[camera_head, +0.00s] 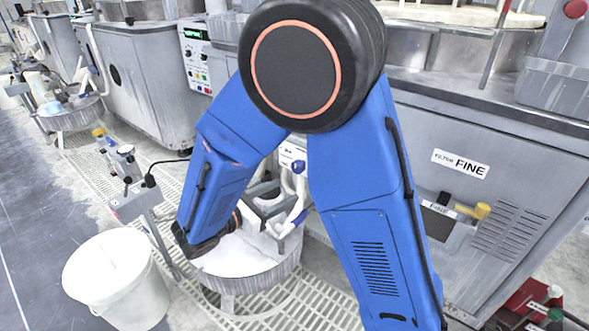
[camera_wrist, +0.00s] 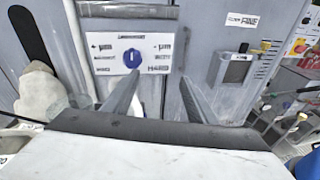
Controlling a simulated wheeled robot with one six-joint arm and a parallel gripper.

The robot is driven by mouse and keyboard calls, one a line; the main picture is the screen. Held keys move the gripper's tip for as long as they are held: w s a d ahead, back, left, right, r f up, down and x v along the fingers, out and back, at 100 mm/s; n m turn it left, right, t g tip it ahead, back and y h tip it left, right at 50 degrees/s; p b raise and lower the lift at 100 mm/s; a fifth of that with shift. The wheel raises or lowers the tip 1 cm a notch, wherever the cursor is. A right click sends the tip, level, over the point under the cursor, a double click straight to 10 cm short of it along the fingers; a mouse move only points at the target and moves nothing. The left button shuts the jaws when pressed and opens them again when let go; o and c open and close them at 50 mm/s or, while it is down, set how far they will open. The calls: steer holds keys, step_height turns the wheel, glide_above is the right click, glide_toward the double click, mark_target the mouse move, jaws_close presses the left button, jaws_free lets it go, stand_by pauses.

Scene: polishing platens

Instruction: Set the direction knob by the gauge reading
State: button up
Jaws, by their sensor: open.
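The blue direction knob (camera_wrist: 132,58) sits on a white plate (camera_wrist: 103,65) on a grey cabinet front in the wrist view. Its pale mark looks about upright. The plate has small arrows and words on both sides, too blurred to read fully. My gripper (camera_wrist: 160,80) is open and empty, its two grey fingers pointing at the cabinet. The knob lies just left of and beyond the left fingertip, apart from it as far as I can tell. In the head view my blue arm hides most of the plate (camera_head: 292,155). I cannot make out a gauge in either view.
A label reading FINE (camera_head: 460,163) is on the right cabinet, above a yellow-handled lever (camera_head: 474,210). A control box with a green display (camera_head: 193,33) stands behind. A white bucket (camera_head: 117,278) and a round basin (camera_head: 245,262) stand on the floor side.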

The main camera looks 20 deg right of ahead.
mark_target(295, 169)
steer(key=w+a+f+n+t, duration=0.1)
steer(key=a+n+t, duration=0.2)
steer(key=a, duration=0.3)
steer(key=x, duration=1.7)
steer(key=shift+w+d+f, duration=0.25)
steer(key=shift+w, duration=0.05)
steer(key=c, duration=1.1)
